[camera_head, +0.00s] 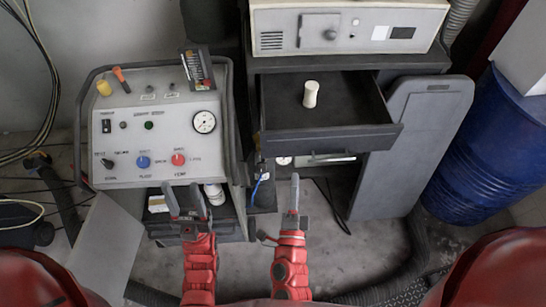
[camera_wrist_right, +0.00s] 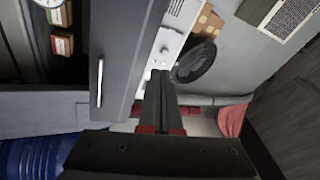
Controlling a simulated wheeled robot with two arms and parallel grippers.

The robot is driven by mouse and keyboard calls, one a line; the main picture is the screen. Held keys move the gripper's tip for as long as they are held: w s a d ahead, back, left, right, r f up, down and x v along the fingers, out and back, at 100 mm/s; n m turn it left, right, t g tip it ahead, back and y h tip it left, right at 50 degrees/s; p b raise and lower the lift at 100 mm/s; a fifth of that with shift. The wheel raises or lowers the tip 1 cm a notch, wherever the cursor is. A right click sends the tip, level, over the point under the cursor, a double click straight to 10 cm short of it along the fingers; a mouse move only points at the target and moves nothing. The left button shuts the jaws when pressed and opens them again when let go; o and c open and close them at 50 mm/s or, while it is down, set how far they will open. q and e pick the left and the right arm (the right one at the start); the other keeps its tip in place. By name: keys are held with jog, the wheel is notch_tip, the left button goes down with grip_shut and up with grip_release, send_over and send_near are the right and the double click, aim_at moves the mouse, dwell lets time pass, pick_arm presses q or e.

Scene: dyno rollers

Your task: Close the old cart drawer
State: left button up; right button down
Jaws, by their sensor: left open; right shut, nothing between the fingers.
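The dark grey cart (camera_head: 345,62) stands at the back, and its top drawer (camera_head: 378,105) is pulled out toward me. A cream cylinder (camera_head: 311,95) stands inside the drawer. The drawer front (camera_head: 330,139) has a metal handle (camera_head: 333,158) below its top edge. My right gripper (camera_head: 294,192) is shut and empty, in front of and below the drawer, left of the handle. In the right wrist view its fingers (camera_wrist_right: 160,85) point past a dark panel with a handle (camera_wrist_right: 98,83), apparently the drawer front. My left gripper (camera_head: 187,205) is open and empty before the control console.
A control console (camera_head: 155,120) with knobs and a gauge stands left of the drawer. A grey panel (camera_head: 415,140) leans at the cart's right, beside a blue barrel (camera_head: 490,150). Hoses and cables lie on the floor.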

jog(key=s+a+f+g+y, duration=0.2)
jog(key=a+f+y, duration=0.1)
jog(key=a+f, duration=0.2)
send_near(271, 148)
jog(key=shift+m, duration=0.4)
jog(key=w, duration=0.6)
jog(key=shift+r, duration=0.3)
jog(key=shift+w+f+p, duration=0.1)
jog(key=shift+w+p, duration=0.2)
jog(key=shift+w, duration=0.1)
jog(key=shift+w, duration=0.1)
jog(key=w+b, duration=0.3)
jog(key=w, duration=0.5)
jog(key=w+b, duration=0.4)
jog(key=w, duration=0.5)
jog(key=w+a+b, duration=0.1)
jog(key=w+b, duration=0.3)
jog(key=w, duration=0.4)
jog(key=shift+w+f, duration=0.15)
jog(key=shift+w+b, duration=0.5)
jog(key=shift+w, duration=0.05)
jog(key=shift+d+r, duration=0.15)
jog(key=shift+r, duration=0.3)
